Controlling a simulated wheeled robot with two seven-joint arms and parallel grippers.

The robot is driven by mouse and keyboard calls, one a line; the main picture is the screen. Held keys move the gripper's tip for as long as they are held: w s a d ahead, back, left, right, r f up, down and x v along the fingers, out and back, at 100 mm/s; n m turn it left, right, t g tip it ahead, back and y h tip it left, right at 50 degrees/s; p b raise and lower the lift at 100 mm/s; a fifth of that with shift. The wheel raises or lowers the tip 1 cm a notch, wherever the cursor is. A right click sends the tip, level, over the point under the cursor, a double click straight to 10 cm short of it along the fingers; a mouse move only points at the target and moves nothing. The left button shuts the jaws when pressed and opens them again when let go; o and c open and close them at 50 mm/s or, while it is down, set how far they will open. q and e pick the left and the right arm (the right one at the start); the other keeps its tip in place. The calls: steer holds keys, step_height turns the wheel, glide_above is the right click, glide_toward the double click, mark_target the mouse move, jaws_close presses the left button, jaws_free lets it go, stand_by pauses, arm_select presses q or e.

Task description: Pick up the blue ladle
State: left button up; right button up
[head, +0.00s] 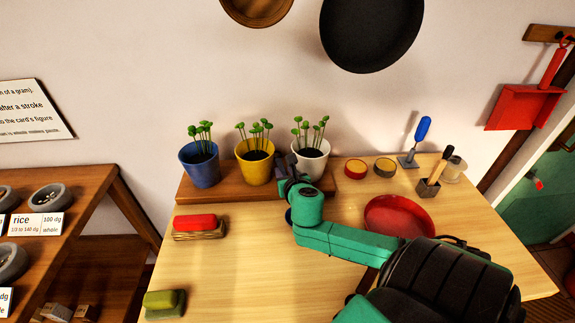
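No clear ladle shape shows. The only blue-handled tool (423,129) stands upright at the back right of the table, its metal lower end on a grey base; I cannot tell whether it is the ladle. My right gripper (285,166) is at the end of the teal arm, beside the white pot and well left of the blue-handled tool. Its dark fingers are small and partly hidden by the wrist, so their opening is unclear. My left gripper is out of view.
Blue (200,168), yellow (254,170) and white (318,165) seedling pots stand on a wooden board. A red dish (384,217) lies behind my arm. A small holder (429,187) contains a dark-handled tool. A black pan (370,35) hangs above.

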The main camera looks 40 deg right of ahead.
steer(key=shift+x, duration=1.4)
steer(key=shift+a, duration=0.1)
jaws_close()
